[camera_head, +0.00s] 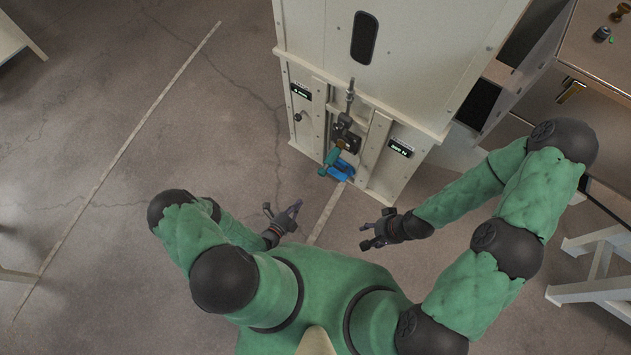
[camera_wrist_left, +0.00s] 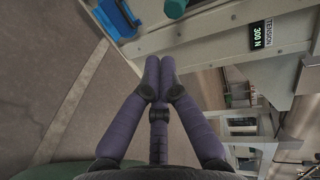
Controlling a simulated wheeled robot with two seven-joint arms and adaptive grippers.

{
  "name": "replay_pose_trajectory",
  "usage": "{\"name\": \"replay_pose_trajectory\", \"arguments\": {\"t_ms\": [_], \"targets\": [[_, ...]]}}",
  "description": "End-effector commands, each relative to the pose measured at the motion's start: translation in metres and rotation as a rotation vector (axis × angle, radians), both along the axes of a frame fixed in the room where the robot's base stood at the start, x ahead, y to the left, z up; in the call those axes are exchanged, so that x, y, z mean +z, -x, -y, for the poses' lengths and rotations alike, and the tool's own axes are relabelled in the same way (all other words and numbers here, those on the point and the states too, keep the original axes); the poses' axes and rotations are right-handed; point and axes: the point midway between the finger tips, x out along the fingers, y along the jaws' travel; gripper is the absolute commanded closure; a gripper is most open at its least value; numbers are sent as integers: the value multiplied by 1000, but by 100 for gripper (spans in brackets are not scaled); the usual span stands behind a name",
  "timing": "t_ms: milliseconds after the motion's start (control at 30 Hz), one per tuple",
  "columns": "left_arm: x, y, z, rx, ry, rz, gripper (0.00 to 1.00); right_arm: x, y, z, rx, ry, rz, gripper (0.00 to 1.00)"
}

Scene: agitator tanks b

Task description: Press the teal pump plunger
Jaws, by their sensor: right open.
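The teal plunger (camera_head: 329,160) sticks out at the low front of a cream cabinet (camera_head: 325,45), below a dark fitting with a brown part. A teal end also shows at the top of the left wrist view (camera_wrist_left: 174,8). A blue part (camera_head: 343,169) sits just below and right of the teal one, and blue also shows in the left wrist view (camera_wrist_left: 118,18). My left gripper (camera_head: 292,211) is in front of and below the teal plunger, apart from it. Its purple fingers meet at the tips with nothing between them. My right gripper (camera_head: 366,235) is open and empty, lower and to the right.
Two small displays (camera_head: 301,91) and (camera_head: 400,148) are on the cabinet front; the right one reads 300 N in the left wrist view. A brown-topped bench (camera_head: 600,65) stands at the far right. A white-legged stand (camera_head: 600,285) is at the lower right.

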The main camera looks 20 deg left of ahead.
Motion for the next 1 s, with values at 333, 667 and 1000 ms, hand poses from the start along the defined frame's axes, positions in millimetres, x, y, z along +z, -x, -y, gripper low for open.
{"name": "replay_pose_trajectory", "arguments": {"t_ms": [333, 667, 1000], "targets": [[-13, -41, 15, -5, 1, 1, 100, -16, 0, 0, 0, 0, 0, 48], [-26, -93, 31, -5, 0, 1, 100, -35, 0, 0, 0, 0, 0, 48], [-21, -126, 41, -2, 1, 0, 100, -44, 0, 0, 0, 0, 0, 48]]}}
